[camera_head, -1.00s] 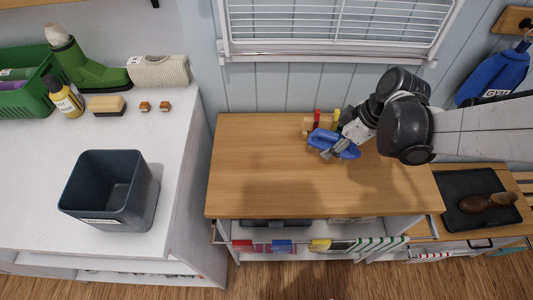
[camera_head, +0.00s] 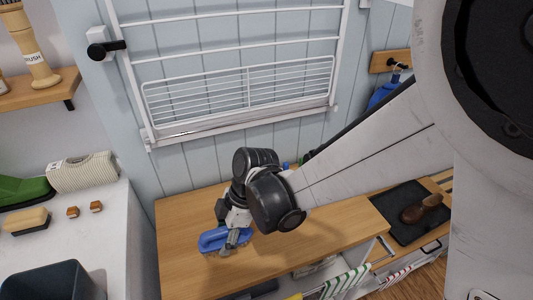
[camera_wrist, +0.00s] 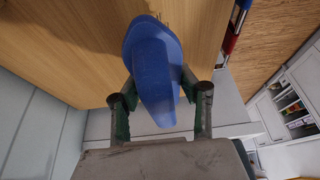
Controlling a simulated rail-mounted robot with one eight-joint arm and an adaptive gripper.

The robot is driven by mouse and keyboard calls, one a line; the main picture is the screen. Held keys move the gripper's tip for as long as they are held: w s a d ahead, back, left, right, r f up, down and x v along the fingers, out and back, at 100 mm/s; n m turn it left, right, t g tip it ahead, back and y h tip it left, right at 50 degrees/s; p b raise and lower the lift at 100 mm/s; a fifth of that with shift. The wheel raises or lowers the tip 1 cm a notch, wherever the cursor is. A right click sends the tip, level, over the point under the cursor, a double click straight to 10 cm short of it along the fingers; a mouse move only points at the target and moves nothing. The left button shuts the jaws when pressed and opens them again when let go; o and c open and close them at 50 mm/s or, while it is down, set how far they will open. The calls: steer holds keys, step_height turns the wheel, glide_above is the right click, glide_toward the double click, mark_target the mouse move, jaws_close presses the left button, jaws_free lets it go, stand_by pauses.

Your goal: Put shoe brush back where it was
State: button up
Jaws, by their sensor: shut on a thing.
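My gripper (camera_head: 233,240) is shut on a blue handled thing (camera_head: 211,239) over the left part of the wooden tabletop (camera_head: 180,212). The blue thing has a rounded, brush-like shape; I see no bristles, and cannot tell whether it touches the top. In the wrist view the blue thing (camera_wrist: 152,65) sits between the fingers (camera_wrist: 160,97). A tan-topped brush with a dark underside (camera_head: 26,222) lies on the white counter at left. A brown wooden thing with a handle (camera_head: 420,209) lies on a dark tray (camera_head: 384,208) at right. I cannot tell which is the shoe brush.
A dark bin (camera_head: 48,284) stands on the white counter (camera_head: 107,222), near two small brown blocks (camera_head: 96,207) and a ribbed pale block (camera_head: 83,172). A white wall rack (camera_head: 240,90) is behind the tabletop. The tabletop's front and right are largely clear.

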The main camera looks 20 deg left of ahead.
steer(key=shift+f+b, duration=0.8)
steer(key=shift+f, duration=0.9)
steer(key=shift+f, duration=0.2)
steer(key=o, duration=1.1)
steer(key=shift+r, duration=0.2)
